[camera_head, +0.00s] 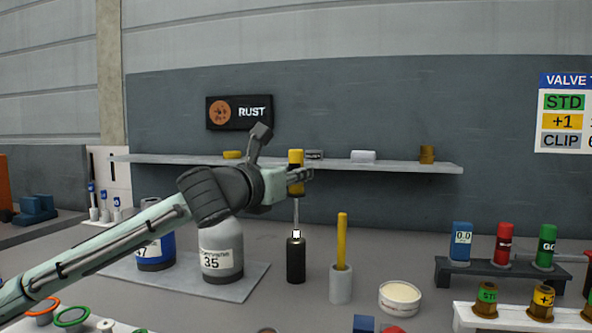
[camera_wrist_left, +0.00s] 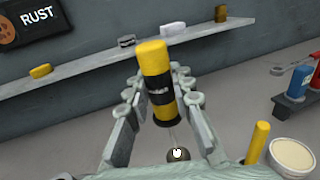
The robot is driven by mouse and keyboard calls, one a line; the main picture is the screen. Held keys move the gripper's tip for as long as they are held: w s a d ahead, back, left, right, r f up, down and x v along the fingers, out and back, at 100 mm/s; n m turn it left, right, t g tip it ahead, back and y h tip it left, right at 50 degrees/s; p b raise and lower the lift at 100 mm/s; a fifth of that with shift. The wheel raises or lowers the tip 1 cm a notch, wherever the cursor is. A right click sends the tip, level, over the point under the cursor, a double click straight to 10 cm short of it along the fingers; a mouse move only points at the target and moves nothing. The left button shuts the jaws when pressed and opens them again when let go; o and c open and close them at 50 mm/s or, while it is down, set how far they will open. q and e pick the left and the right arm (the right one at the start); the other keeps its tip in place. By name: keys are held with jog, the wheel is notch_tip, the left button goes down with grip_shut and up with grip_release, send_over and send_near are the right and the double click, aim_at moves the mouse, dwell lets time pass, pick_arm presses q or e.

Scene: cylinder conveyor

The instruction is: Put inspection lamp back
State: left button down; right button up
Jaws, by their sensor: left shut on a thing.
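The inspection lamp (camera_head: 296,158) has a yellow grip with a dark band, a thin rod below it and a small bright white tip. It hangs roughly upright, and in the left wrist view the grip (camera_wrist_left: 155,75) stands between my fingers. My left gripper (camera_head: 299,175) is shut on this yellow grip. A black upright cylinder (camera_head: 296,262) stands on the bench directly below the lamp in the head view. The white tip shows at the cylinder's top; whether it is inside, touching or just in front I cannot tell. My right gripper is not in view.
A wall shelf (camera_head: 390,164) with small items runs behind my gripper. A grey cup (camera_head: 341,285) with a yellow stick and a tub of cream paste (camera_head: 400,297) stand right of the cylinder. A white bottle (camera_head: 221,250) stands left. A dark rack (camera_head: 478,278) is further right.

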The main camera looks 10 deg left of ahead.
aim_at(295, 206)
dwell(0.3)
pick_arm(q)
jog(key=shift+f+b, duration=1.7)
jog(key=shift+f, duration=2.8)
jog(key=c, duration=1.2)
grip_release()
notch_tip(295, 206, up, 2)
jog(key=p, duration=0.3)
jog(key=shift+r, duration=0.25)
jog(key=shift+r+p, duration=0.5)
jog(key=shift+r, duration=1.3)
